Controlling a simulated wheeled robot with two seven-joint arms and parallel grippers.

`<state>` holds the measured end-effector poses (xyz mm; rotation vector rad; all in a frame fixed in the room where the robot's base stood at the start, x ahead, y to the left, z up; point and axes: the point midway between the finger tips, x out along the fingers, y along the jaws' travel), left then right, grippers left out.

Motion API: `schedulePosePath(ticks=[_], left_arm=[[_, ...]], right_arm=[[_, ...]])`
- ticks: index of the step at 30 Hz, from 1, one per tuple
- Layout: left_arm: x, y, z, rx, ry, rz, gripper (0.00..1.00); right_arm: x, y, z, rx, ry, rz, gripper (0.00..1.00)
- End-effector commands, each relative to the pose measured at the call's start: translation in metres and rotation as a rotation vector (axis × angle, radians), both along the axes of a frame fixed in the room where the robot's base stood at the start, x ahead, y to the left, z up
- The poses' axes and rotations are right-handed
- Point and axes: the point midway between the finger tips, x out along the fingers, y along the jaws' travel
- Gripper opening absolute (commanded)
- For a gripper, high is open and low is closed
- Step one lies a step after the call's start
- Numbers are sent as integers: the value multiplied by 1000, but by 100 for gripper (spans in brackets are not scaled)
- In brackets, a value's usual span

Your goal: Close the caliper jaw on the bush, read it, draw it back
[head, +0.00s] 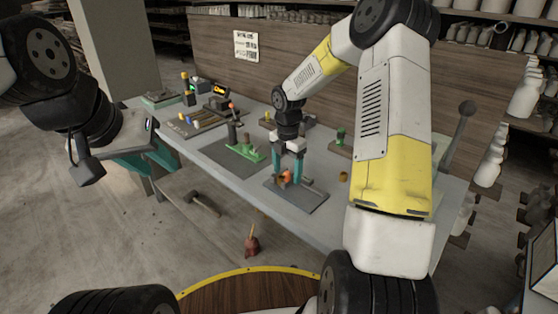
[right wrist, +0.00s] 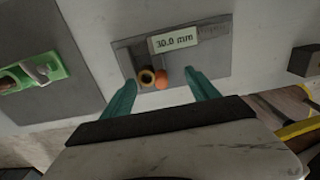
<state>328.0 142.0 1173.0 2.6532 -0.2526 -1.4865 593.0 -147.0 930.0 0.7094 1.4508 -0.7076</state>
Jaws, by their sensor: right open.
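The caliper (head: 310,200) is a dark grey plate with a scale block near the front edge of the bench. Its readout (right wrist: 173,42) shows 30.0 mm in the right wrist view. The brass, ring-shaped bush (right wrist: 147,77) sits on the plate. A round orange knob (right wrist: 162,79) is close beside it on the right; I cannot tell if they touch. My right gripper (head: 288,178) points down over the caliper. Its teal fingers (right wrist: 160,77) are apart, one on each side of the bush and knob. My left gripper (head: 142,160) hangs left of the bench, away from the caliper; its fingertips are unclear.
A green fixture (head: 244,152) on its own grey plate stands left of the caliper. A board with coloured pegs (head: 190,124) lies further back left. A small brown cylinder (head: 343,177) stands right of the caliper. A hammer (head: 203,203) lies below the bench top.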

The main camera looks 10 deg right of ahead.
Motion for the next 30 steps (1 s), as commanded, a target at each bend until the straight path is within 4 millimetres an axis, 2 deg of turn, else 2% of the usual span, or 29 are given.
schedulePosePath(ticks=[5,24,30], left_arm=[[0,0,0,0,0,0,36],[0,0,0,0,0,0,36],[0,0,0,0,0,0,36]], right_arm=[[0,0,3,-1,-1,-1,69],[0,-1,66,-1,-1,-1,69],[0,0,79,-1,1,-1,69]])
